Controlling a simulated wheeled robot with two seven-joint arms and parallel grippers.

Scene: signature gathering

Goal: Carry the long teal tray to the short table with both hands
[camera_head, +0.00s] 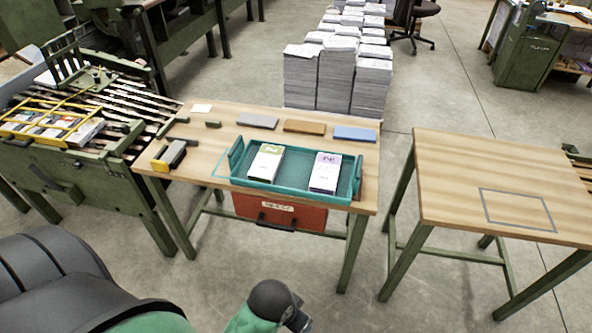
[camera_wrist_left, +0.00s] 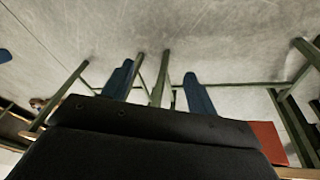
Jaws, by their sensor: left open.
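The long teal tray (camera_head: 290,191) lies on the wooden table in the middle of the head view, with raised handles at its left and right ends. It holds two paper stacks, one with a yellow-green top (camera_head: 266,162) and one with a purple top (camera_head: 326,172). The table at the right (camera_head: 450,165), which I take for the short table, has a bare top with a grey rectangle outline (camera_head: 517,210). My left gripper (camera_wrist_left: 160,85) shows in the left wrist view with two blue fingers apart and only floor and table legs beyond. It is apart from the tray. My right gripper is not in view.
Grey, brown and blue blocks (camera_head: 355,134) lie along the middle table's back edge. A yellow-and-dark tool (camera_head: 169,156) sits at its left. A red drawer (camera_head: 281,211) hangs below. A floor gap separates the tables. Paper stacks (camera_head: 335,75) stand behind; a green machine (camera_head: 90,140) stands left.

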